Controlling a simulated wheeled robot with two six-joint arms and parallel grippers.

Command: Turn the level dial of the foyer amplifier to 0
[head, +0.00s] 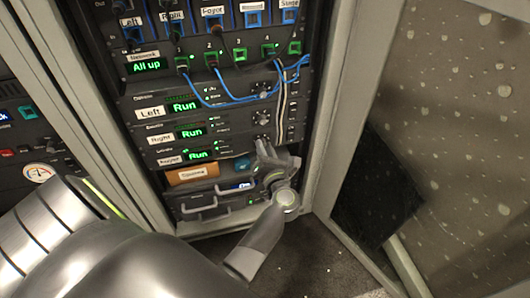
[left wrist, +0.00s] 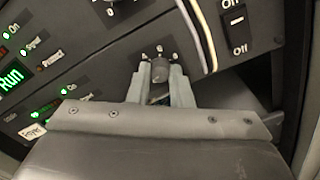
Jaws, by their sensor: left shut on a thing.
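The foyer amplifier (head: 226,149) is the lowest of three similar units in the rack in the head view, with a "Foyer" label and a green "Run" display. Its level dial (left wrist: 160,69) shows in the left wrist view as a small grey knob between the fingertips; my gripper covers it in the head view. My left gripper (head: 266,153) is at the right part of that unit. In the left wrist view the left gripper (left wrist: 160,84) is shut on the dial, one finger on each side. I cannot read the dial's setting. My right gripper is not in view.
The right amplifier (head: 225,128) and left amplifier (head: 225,106) sit above. White cables (left wrist: 201,30) run close beside the gripper, near an On/Off switch (left wrist: 237,20). Blue cables (head: 225,98) hang higher up. An orange-labelled unit (head: 192,174) is below. An open door (head: 455,120) stands at the right.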

